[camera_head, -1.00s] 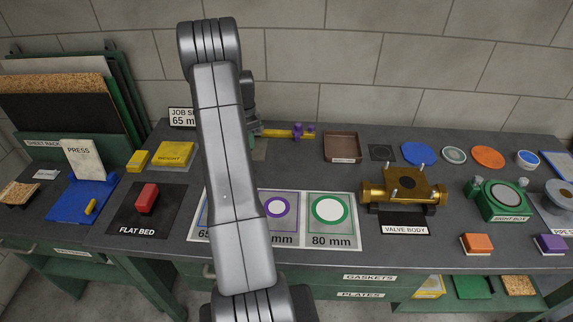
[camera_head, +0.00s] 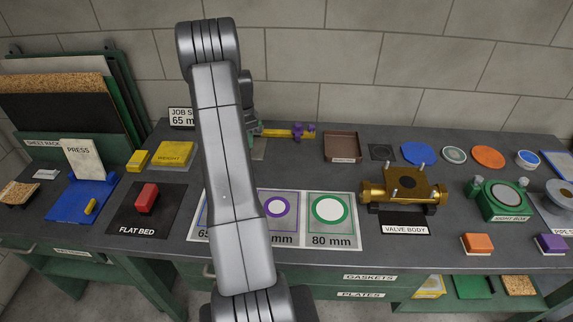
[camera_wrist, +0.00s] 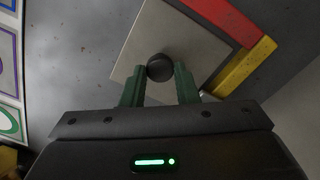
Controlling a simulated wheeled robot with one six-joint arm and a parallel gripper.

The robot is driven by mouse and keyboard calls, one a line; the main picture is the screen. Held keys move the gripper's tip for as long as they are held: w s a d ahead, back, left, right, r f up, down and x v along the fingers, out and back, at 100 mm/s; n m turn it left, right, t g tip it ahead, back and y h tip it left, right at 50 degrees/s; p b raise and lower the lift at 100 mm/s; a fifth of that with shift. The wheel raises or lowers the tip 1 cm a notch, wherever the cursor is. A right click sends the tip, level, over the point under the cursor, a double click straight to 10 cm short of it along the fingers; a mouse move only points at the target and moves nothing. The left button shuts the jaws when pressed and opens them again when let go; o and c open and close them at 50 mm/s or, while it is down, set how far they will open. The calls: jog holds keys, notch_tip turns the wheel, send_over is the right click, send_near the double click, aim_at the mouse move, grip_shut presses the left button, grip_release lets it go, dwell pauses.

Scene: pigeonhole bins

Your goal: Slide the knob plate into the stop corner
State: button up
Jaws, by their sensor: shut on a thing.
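The knob plate (camera_wrist: 135,50) is a pale square plate with a round black knob (camera_wrist: 160,68), seen in the wrist view. My gripper (camera_wrist: 160,80) has its green fingers shut on the knob. The stop corner is made of a red bar (camera_wrist: 225,18) and a yellow bar (camera_wrist: 246,68) that meet at the right. In the head view my arm hides most of this spot.
A yellow weight (camera_head: 173,154) and a flat bed (camera_head: 150,212) are at left.

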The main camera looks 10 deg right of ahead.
jog(key=shift+w+a, duration=0.1)
jog(key=shift+a, duration=0.3)
jog(key=shift+w+d, duration=0.1)
jog(key=shift+w, duration=0.55)
dwell(0.7)
jog(key=o, duration=1)
jog(key=shift+r+p, duration=1.85)
jog(key=shift+r, duration=1.2)
notch_tip(320, 180, up, 14)
jog(key=shift+f+b, duration=0.1)
jog(key=shift+b, duration=1)
